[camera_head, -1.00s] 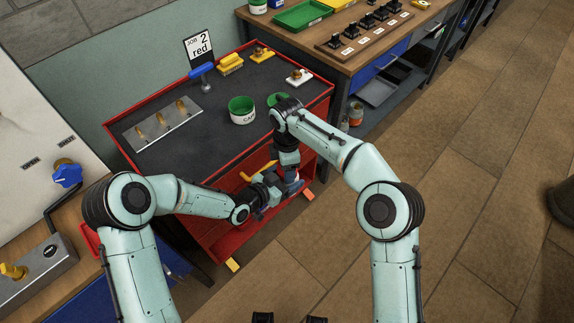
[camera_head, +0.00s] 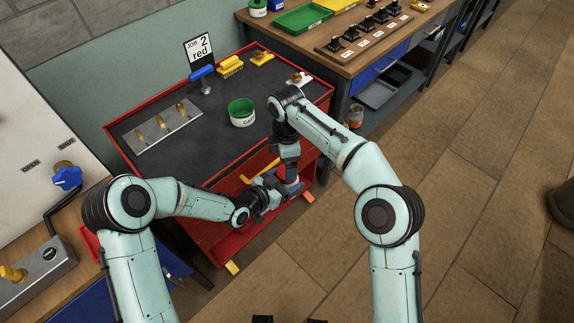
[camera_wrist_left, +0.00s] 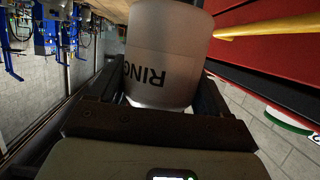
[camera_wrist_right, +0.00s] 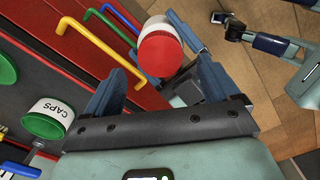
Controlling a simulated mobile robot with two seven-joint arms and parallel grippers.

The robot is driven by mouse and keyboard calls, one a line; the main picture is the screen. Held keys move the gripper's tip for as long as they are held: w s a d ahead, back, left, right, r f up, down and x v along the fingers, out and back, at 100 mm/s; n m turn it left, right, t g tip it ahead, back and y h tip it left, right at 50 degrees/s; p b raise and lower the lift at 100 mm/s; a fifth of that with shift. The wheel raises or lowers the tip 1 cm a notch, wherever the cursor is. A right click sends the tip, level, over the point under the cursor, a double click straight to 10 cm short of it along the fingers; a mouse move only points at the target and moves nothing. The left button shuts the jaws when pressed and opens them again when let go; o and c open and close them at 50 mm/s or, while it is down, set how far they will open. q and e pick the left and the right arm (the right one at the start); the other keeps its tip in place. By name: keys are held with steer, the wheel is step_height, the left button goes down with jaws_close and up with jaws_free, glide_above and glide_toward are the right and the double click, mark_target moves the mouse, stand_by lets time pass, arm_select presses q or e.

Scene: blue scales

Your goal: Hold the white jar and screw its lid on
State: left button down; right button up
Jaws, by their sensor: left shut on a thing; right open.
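The white jar (camera_wrist_left: 160,65), with the letters RING on its side, stands between the fingers of my left gripper (camera_wrist_left: 160,100), which is shut on it. In the right wrist view the jar (camera_wrist_right: 153,24) shows a red lid (camera_wrist_right: 160,54) at its end, facing that camera. I cannot tell how tightly the lid sits. My right gripper (camera_wrist_right: 160,85) is open, its two fingers apart on either side of the lid in the picture. In the head view both grippers meet in front of the red cart, and the arms mostly hide the jar.
The red cart (camera_head: 108,128) has a dark top carrying a green-lined CAPS tub (camera_head: 242,118), a metal plate with brass pegs (camera_head: 163,127) and a "JOB 2 red" sign (camera_head: 199,48). Coloured handles (camera_wrist_right: 85,40) stick out of its front beside the jar. Open floor (camera_head: 480,190) lies right.

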steer(key=shift+r, duration=0.2)
steer(key=shift+c, duration=0.5)
step_height(320, 180, up, 2)
steer(key=n, duration=0.4)
steer(key=shift+a, duration=0.1)
steer(key=n, duration=0.1)
steer(key=r+n, duration=0.1)
steer(key=shift+r+n, duration=0.25)
steer(key=shift+n, duration=0.15)
steer(key=shift+f, duration=4.05)
